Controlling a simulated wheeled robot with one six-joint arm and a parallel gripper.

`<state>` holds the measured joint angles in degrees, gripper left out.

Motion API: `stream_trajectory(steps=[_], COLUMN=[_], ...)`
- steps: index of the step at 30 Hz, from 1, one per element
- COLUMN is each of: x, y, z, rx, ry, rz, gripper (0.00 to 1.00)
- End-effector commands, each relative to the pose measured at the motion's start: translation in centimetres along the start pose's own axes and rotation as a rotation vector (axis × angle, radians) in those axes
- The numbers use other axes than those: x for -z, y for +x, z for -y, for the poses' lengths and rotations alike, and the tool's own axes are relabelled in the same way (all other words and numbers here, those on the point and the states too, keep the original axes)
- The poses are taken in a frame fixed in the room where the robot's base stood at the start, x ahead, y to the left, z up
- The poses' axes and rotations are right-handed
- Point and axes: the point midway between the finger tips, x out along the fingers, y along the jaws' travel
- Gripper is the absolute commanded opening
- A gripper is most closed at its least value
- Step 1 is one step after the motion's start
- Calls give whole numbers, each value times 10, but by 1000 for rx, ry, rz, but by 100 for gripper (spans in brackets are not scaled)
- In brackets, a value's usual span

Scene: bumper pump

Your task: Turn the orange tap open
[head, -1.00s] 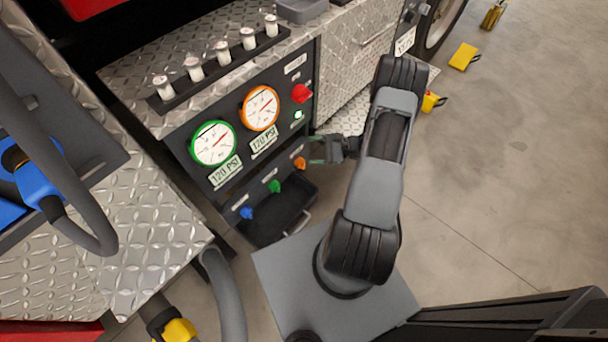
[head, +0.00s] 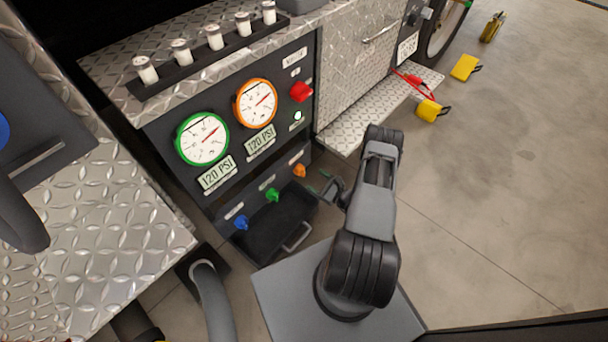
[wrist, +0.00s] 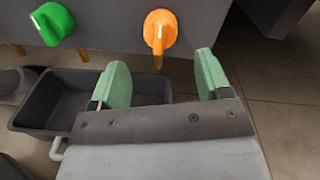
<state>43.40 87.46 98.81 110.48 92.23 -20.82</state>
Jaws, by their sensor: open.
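The orange tap (head: 300,170) is the rightmost of three taps along the lower edge of the dark pump panel. In the wrist view the orange tap (wrist: 160,30) has a rounded knob with a white line running nearly upright. My gripper (head: 325,182) is just to the right of the tap in the head view, apart from it. In the wrist view my gripper (wrist: 157,80) is open and empty, its two green fingertips below the tap and on either side of it. The tap lies a little ahead of the gap between them.
The green tap (head: 272,195) and blue tap (head: 241,223) are left of the orange one. A black tray (head: 297,237) with a handle sits below the taps. Two gauges (head: 203,139) and a red knob (head: 301,91) are above.

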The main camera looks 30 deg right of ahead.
Motion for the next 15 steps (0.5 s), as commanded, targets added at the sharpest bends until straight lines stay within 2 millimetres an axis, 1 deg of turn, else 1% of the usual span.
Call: stream_trajectory(steps=[1, 6, 10, 15], x=[1, 1, 1, 0], y=[11, 38, 53, 63], z=[-2, -1, -1, -1], rx=[-6, -3, -3, -2], ry=[-3, -2, -2, -1], rz=[2, 1, 1, 0], gripper=[71, 71, 71, 71])
